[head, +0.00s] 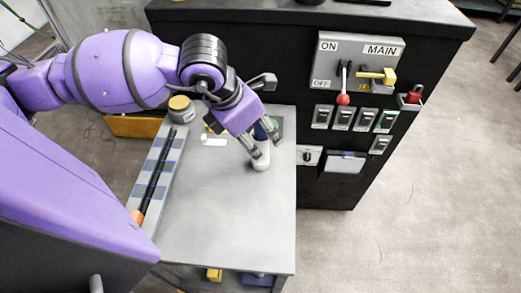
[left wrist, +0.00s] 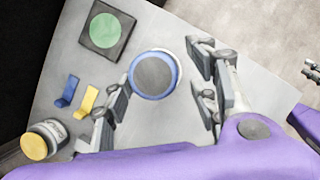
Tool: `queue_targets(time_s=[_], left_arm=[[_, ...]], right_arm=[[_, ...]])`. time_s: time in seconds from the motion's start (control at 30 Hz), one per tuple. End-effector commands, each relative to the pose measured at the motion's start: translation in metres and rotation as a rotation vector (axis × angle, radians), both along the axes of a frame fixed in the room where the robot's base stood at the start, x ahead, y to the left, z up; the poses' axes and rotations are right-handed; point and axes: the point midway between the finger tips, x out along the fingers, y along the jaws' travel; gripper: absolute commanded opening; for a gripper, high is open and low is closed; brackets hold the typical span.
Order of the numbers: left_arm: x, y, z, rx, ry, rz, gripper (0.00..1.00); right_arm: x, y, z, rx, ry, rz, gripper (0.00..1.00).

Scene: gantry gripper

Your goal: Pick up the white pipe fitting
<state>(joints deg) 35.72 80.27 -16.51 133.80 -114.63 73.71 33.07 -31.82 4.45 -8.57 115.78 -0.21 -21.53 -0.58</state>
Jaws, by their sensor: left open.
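The white pipe fitting (head: 261,160) appears to be the upright white cylinder with a blue upper part on the grey tabletop. In the left wrist view I look down on its round grey top with a blue ring (left wrist: 155,75). My left gripper (head: 260,146) reaches down at it from the upper left. In the left wrist view the left gripper (left wrist: 160,102) is open, with one finger on each side of the fitting and visible gaps between. The fingers partly hide the fitting in the head view.
A yellow-lidded jar (head: 180,109), a small white piece (head: 213,140) and a long tray (head: 160,172) are on the left side. A green-topped square block (left wrist: 107,27) stands close by. The black switch panel (head: 360,60) rises behind. The table's front (head: 235,225) is clear.

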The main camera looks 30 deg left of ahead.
Motion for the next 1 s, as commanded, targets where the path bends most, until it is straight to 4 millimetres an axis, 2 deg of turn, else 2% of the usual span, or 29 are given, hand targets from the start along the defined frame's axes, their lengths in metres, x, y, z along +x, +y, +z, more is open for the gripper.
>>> queue_targets(time_s=[0.2, 0.47, 0.8, 0.83, 1.0], left_arm=[[0.011, -0.004, -0.024, 0.000, -0.001, 0.000, 0.54], [0.011, -0.005, -0.027, 0.000, -0.001, 0.000, 0.54], [0.011, -0.004, -0.027, 0.000, -0.001, 0.000, 0.10], [0.012, -0.005, -0.027, 0.000, -0.002, 0.000, 0.08], [0.012, -0.004, -0.027, 0.000, -0.002, 0.000, 0.08]], right_arm=[[-0.001, 0.001, -0.001, 0.003, 0.004, 0.000, 0.53], [-0.001, 0.002, -0.001, 0.005, 0.004, -0.001, 0.53], [0.000, 0.002, 0.000, 0.005, 0.000, -0.002, 0.53], [0.000, 0.003, 0.000, 0.005, 0.000, -0.002, 0.53], [0.000, 0.003, 0.001, 0.005, -0.001, -0.002, 0.53]])
